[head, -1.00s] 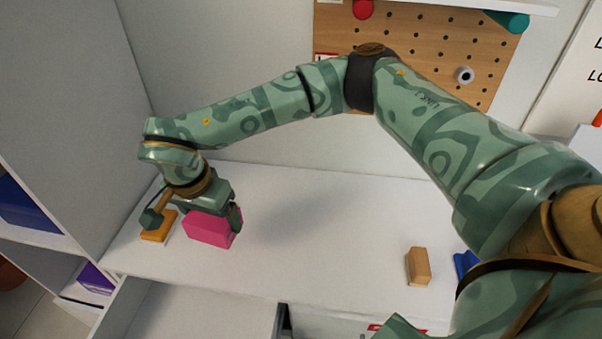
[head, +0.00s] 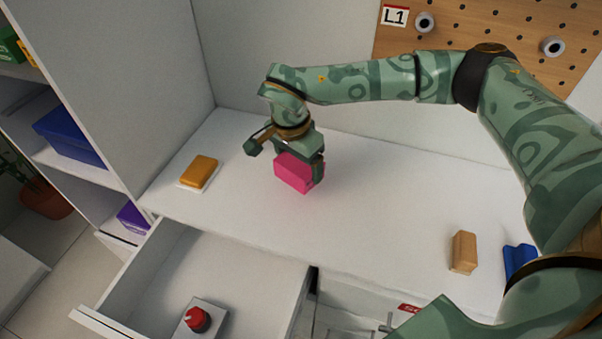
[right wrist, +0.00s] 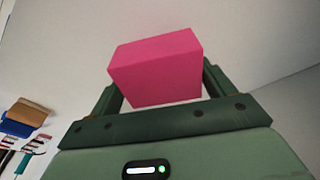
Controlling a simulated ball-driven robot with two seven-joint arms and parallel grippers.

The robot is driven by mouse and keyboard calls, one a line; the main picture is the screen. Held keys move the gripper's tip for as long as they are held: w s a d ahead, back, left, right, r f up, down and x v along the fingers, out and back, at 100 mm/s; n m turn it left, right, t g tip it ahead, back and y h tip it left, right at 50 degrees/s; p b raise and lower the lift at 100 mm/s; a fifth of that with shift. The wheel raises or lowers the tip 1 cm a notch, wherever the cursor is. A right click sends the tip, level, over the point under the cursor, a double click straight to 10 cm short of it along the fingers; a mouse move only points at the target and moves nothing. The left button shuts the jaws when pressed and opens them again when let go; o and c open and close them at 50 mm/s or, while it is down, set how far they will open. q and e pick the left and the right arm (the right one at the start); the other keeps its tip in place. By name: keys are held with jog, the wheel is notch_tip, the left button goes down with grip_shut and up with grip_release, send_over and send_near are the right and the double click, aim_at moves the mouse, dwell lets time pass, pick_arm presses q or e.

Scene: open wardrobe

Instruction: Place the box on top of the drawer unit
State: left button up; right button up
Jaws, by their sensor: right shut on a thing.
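A pink box (head: 294,174) is between the fingers of my right gripper (head: 300,165) over the white top of the drawer unit (head: 380,215). The right gripper is shut on it; the right wrist view shows the box (right wrist: 157,68) between both fingers. I cannot tell whether the box's underside touches the top. An orange block (head: 199,170) lies on a white pad to the left. My left gripper is not in view.
A tan block (head: 464,252) and a blue object (head: 519,261) stand at the right of the top. An open drawer (head: 235,278) below holds a red-knobbed object (head: 197,320). A side panel (head: 130,80) and pegboard (head: 490,45) bound the space. The top's middle is clear.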

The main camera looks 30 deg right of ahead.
aim_at(296, 164)
jog(key=shift+d+f, duration=0.25)
jog(key=shift+f, duration=0.05)
jog(key=f+b, duration=0.1)
jog(key=f, duration=0.1)
jog(key=f+b, duration=0.1)
jog(key=shift+d+f, duration=0.2)
jog(key=shift+f, duration=0.2)
jog(key=shift+r, duration=0.2)
jog(key=shift+f, duration=0.1)
jog(key=o, duration=0.9)
jog(key=shift+o, duration=0.2)
jog(key=r+p, duration=0.1)
jog(key=r, duration=0.3)
jog(key=a+r+p, duration=0.1)
jog(key=r+p, duration=0.1)
jog(key=r, duration=0.2)
jog(key=r+p, duration=0.1)
jog(key=r, duration=0.3)
jog(key=shift+s+a, duration=0.3)
jog(key=shift+a, duration=0.05)
